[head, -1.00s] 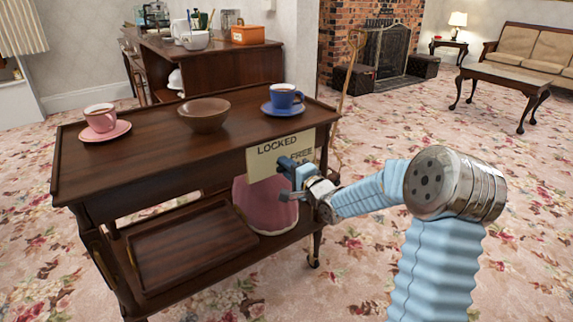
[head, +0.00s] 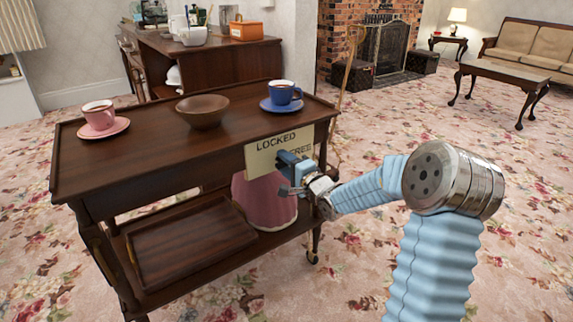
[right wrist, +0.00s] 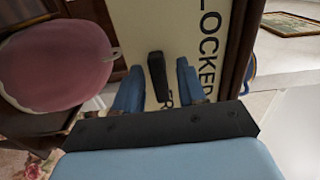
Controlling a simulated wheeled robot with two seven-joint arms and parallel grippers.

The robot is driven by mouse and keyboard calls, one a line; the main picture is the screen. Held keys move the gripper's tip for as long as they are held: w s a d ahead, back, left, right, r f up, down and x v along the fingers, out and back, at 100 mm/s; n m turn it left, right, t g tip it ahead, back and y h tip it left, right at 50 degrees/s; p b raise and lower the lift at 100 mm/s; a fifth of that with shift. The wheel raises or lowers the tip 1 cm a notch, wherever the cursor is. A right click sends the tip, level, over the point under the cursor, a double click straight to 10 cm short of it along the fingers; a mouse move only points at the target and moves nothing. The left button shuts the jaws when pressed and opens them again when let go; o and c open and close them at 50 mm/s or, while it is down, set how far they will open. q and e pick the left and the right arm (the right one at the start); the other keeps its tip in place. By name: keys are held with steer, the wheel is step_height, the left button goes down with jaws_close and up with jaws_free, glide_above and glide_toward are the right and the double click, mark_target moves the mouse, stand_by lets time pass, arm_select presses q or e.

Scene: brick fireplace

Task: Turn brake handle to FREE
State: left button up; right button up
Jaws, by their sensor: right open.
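A cream plate (head: 262,157) lettered LOCKED above FREE is on the right end of the dark wooden trolley (head: 150,140). My right gripper (head: 290,166) is in front of the plate and partly covers FREE in the head view. In the right wrist view the dark brake handle (right wrist: 157,76) stands in front of the plate (right wrist: 180,30), beside the lettering. The blue fingers of my right gripper (right wrist: 157,85) are open, one on each side of the handle, with gaps showing. Which word the handle points to is unclear. My left gripper is out of view.
On the trolley top stand a pink cup (head: 98,115) on a saucer, a brown bowl (head: 203,111) and a blue cup (head: 282,92) on a saucer. A pink rounded object (head: 262,203) is on the lower shelf, close behind my gripper.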

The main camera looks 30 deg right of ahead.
steer(key=s+d, duration=0.1)
steer(key=s, duration=1.2)
steer(key=shift+s, duration=0.4)
steer(key=a+f+n+g+y+p, duration=0.1)
steer(key=a+f+n+g, duration=0.25)
steer(key=a+f, duration=0.45)
steer(key=a+f+n+g+p, duration=0.15)
steer(key=a+f+g, duration=0.3)
steer(key=f, duration=0.85)
steer(key=s+a+f+n+g+y+p, duration=0.1)
steer(key=s+a+f+n+g, duration=0.8)
steer(key=s+a+f, duration=0.5)
steer(key=s+a+n, duration=0.1)
steer(key=s, duration=0.2)
steer(key=shift+s+a+f+y, duration=0.2)
steer(key=shift+f+y, duration=0.1)
steer(key=shift+y, duration=0.1)
